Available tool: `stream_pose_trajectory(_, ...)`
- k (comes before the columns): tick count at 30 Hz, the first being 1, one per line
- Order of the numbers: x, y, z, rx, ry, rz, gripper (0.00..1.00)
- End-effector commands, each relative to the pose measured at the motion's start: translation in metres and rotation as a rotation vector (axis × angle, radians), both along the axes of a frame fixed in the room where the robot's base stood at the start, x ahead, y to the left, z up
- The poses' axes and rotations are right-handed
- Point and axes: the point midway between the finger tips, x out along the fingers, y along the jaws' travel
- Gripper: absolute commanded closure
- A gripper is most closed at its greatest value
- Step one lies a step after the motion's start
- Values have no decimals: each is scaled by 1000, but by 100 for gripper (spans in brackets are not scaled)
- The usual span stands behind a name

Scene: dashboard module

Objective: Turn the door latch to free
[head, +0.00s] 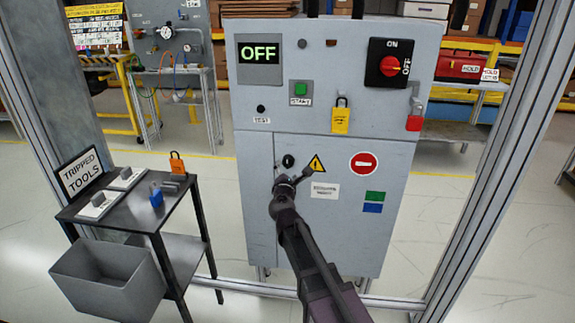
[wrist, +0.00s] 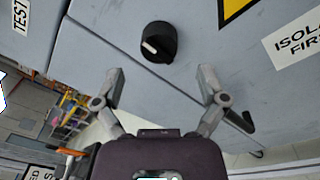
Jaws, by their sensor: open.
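The door latch (head: 288,160) is a small round black knob on the grey cabinet's lower door, near its left edge. In the wrist view the latch (wrist: 158,42) shows a white mark pointing to the lower left of its face. My gripper (head: 296,178) is just below the latch in the head view, and its fingers are partly hidden by the arm. In the wrist view my gripper (wrist: 161,82) has its two fingers spread wide, with nothing between them. The latch lies beyond the fingertips and is not touched.
The cabinet's upper panel carries an OFF display (head: 260,51), a red rotary switch (head: 389,66), a yellow padlock (head: 341,117) and a red padlock (head: 414,122). A black tool stand (head: 140,219) with padlocks and a grey bin (head: 108,284) is at the left. Metal posts flank the cabinet.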

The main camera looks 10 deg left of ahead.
Motion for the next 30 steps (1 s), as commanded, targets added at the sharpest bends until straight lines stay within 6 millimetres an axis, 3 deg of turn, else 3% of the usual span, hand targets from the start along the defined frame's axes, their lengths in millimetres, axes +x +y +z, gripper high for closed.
stream_pose_trajectory(3, 20, 2, 0, 0, 0, 0, 8)
stream_pose_trajectory(9, 39, 2, 0, 0, 0, 0, 8)
stream_pose_trajectory(23, 44, 2, 0, 0, 0, 0, 8)
stream_pose_trajectory(30, 44, 2, 0, 0, 0, 0, 77)
